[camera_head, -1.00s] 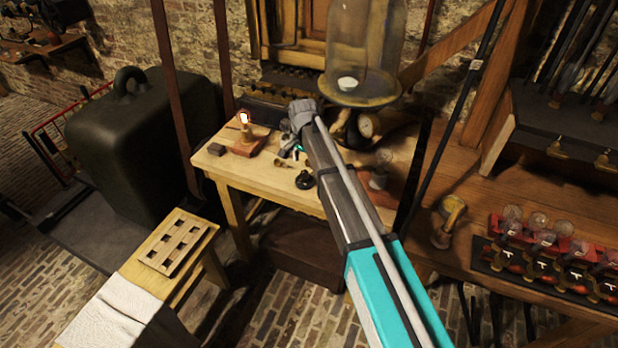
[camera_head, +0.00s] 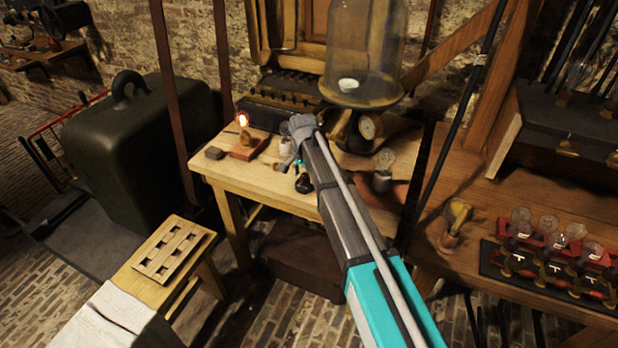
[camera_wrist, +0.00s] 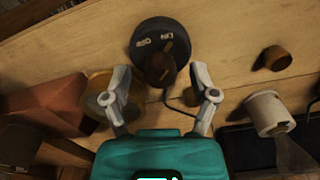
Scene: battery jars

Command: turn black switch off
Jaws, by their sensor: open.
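My gripper (camera_wrist: 160,72) is open, one finger on each side of the knob, with gaps on both sides. Whether the knob is set to ON or OFF is hard to tell. In the head view the switch (camera_head: 303,184) is small and partly hidden by my gripper (camera_head: 295,163). A lit bulb (camera_head: 242,120) glows on a reddish wooden base (camera_head: 249,147) at the table's left.
A glass bell jar (camera_head: 366,50) stands behind my arm. A thin cable runs from the switch.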

